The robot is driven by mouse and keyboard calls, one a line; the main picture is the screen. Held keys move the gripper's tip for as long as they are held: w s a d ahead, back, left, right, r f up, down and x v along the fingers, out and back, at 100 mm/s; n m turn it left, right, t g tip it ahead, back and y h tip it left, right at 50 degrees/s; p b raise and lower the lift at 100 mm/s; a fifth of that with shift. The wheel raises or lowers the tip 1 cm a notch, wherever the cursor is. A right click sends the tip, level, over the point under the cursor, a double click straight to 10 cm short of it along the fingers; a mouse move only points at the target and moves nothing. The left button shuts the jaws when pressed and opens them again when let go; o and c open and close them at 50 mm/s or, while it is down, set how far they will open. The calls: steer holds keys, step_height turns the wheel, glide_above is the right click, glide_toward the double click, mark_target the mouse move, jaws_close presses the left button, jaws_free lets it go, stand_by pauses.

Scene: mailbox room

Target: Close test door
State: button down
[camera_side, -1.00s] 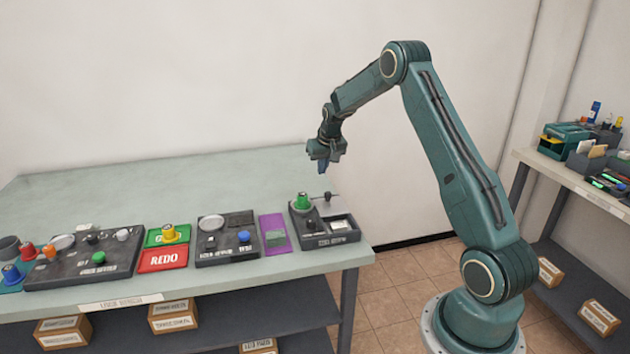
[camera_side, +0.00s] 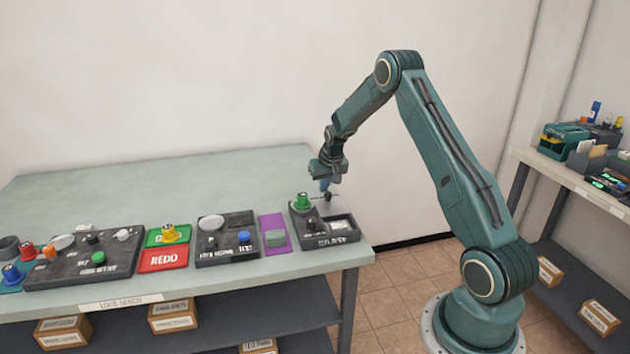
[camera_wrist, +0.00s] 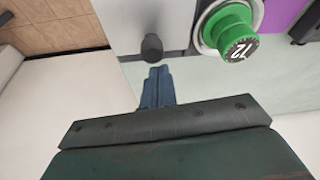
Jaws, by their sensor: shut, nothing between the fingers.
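The dark station box (camera_side: 318,240) sits at the right end of the bench. A light grey plate with a dark knob, which looks like the test door (camera_side: 335,207), is at its back, leaving a compartment with a pale item (camera_side: 340,225) uncovered in front. The dark knob (camera_wrist: 152,48) shows just ahead of my fingertips in the wrist view. My gripper (camera_side: 325,187) is shut and empty, pointing down close to the knob; its blue fingers (camera_wrist: 158,84) are together. I cannot tell whether they touch the knob.
A green dial (camera_side: 302,202) stands left of the door, close to my fingers; it also shows in the wrist view (camera_wrist: 230,32). A purple mat (camera_side: 273,233) and other panels lie further left. The back of the bench (camera_side: 170,185) is clear.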

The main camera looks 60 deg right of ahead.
mark_target(331, 211)
steer(key=shift+s+a, duration=0.2)
steer(key=shift+s, duration=0.05)
stand_by(0.3)
steer(key=s+a, duration=0.5)
steer(key=shift+s+a, duration=0.35)
steer(key=shift+s, duration=0.05)
steer(key=shift+s+a, duration=0.25)
steer(key=shift+s+a+f, duration=0.1)
steer(key=shift+f, duration=0.05)
steer(key=shift+w+d+r, duration=0.15)
steer(key=shift+w+d, duration=0.55)
steer(key=shift+w, duration=0.2)
steer(key=shift+w+d+r, duration=0.1)
steer(key=shift+w+d, duration=0.55)
steer(key=shift+w, duration=0.25)
steer(key=shift+r, duration=0.3)
steer(key=v, duration=0.9)
steer(key=shift+r, duration=0.25)
